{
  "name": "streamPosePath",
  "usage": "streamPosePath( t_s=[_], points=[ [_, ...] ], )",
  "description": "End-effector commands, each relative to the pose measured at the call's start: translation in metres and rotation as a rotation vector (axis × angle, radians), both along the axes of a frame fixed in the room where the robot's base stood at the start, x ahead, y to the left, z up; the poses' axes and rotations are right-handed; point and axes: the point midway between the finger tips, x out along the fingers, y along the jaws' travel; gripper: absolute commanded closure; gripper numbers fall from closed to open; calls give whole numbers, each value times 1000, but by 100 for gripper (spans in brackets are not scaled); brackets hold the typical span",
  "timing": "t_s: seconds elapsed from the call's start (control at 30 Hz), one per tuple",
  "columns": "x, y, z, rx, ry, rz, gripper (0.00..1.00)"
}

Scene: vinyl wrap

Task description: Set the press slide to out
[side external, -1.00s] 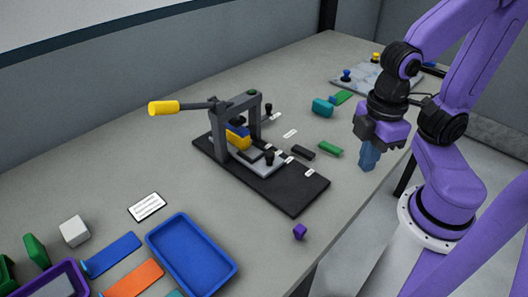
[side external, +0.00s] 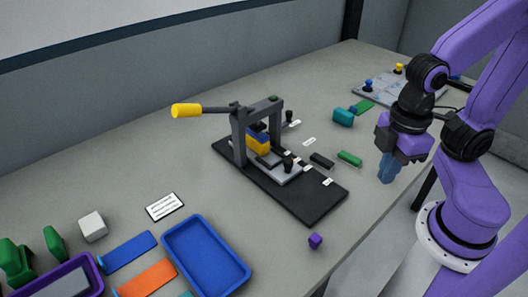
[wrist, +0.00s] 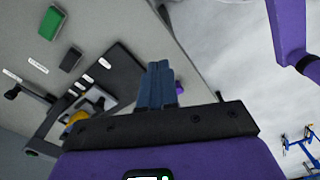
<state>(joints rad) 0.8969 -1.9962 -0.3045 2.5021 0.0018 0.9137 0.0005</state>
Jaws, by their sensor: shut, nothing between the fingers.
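The press stands on a black base plate (side external: 312,200) in the middle of the table in the side external view. It has a grey frame (side external: 240,137) and a lever with a yellow handle (side external: 186,110) pointing left. A grey slide (side external: 282,174) with a black knob (side external: 288,163) lies on the base, partly under the frame, beside white labels too small to read.
A green block (side external: 349,158) and a dark block (side external: 321,160) lie between the press and my gripper. A purple cube (side external: 315,240) is near the front edge. A blue tray (side external: 208,292) stands front left; a teal piece (side external: 343,117) lies behind.

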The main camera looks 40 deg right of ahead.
Motion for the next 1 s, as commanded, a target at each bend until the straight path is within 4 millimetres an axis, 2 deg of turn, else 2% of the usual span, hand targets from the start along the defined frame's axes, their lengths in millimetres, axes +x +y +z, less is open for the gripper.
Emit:
streamPosePath(
  t_s=[0.23, 0.27, 0.4, 0.57, 0.8, 1.0],
  points=[
    [0, 0, 0, 0, 0, 0, 100],
    [0, 0, 0, 0, 0, 0, 94],
    [6, 3, 2, 0, 1, -28, 48],
    [33, 16, 13, -2, 3, -159, 47],
    [95, 36, 37, -8, 10, -454, 47],
    [147, 44, 55, -11, 16, -701, 47]
  ],
)
